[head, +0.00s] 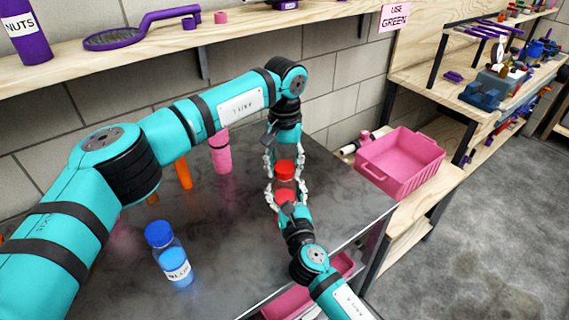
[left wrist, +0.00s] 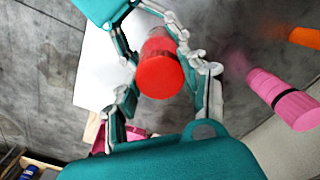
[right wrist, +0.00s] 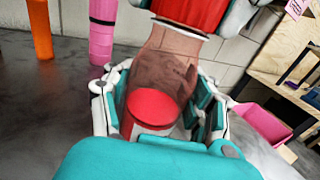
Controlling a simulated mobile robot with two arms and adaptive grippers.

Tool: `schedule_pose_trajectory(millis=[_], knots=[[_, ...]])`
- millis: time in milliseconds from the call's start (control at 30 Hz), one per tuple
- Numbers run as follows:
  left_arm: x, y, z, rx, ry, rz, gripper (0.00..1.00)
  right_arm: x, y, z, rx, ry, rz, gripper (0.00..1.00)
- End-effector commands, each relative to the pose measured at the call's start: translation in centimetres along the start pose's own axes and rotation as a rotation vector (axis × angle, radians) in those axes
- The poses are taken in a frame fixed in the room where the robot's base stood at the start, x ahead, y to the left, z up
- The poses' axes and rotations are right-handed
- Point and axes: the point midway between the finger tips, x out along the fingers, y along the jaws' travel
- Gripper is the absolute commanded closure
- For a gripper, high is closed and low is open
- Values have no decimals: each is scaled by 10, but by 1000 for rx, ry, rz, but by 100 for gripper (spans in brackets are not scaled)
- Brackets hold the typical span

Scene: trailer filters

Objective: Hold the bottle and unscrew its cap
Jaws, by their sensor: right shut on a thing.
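A clear bottle with red contents (right wrist: 168,65) and a red cap (head: 285,168) is held over the dark table. My right gripper (right wrist: 160,105) is shut on the bottle's body; in the head view it comes from below. My left gripper (head: 283,152) reaches from the upper left, its fingers on either side of the cap. In the left wrist view the red cap (left wrist: 160,78) faces the camera between my spread left fingers (left wrist: 162,65), which look apart from it. The cap's contact on its far side is hidden.
A blue-capped bottle (head: 169,258) stands on the table (head: 225,255). A pink bottle (head: 221,152) and an orange one (head: 183,174) stand behind my left arm. A pink bin (head: 400,163) sits to the right. A wooden shelf (head: 180,48) runs above.

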Motion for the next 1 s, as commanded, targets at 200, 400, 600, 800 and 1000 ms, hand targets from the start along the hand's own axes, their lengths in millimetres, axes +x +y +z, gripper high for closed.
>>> schedule_pose_trajectory(millis=[200, 400, 600, 800, 1000], knots=[[0, -2, 0, -4, 0, -4, 95, 0, -1, 0, 1, 0, -3, 100], [0, -3, -1, -175, 1, -5, 95, 0, -2, 0, 1, 0, -4, 100], [0, -4, 0, -628, 1, -5, 95, 0, -2, 0, 1, 1, -5, 100], [-1, -5, 2, -1096, 2, -6, 95, 0, -3, 0, 0, 1, -6, 100], [-1, -5, 3, -1563, 3, -6, 95, 0, -3, 0, 0, 1, -7, 100]])
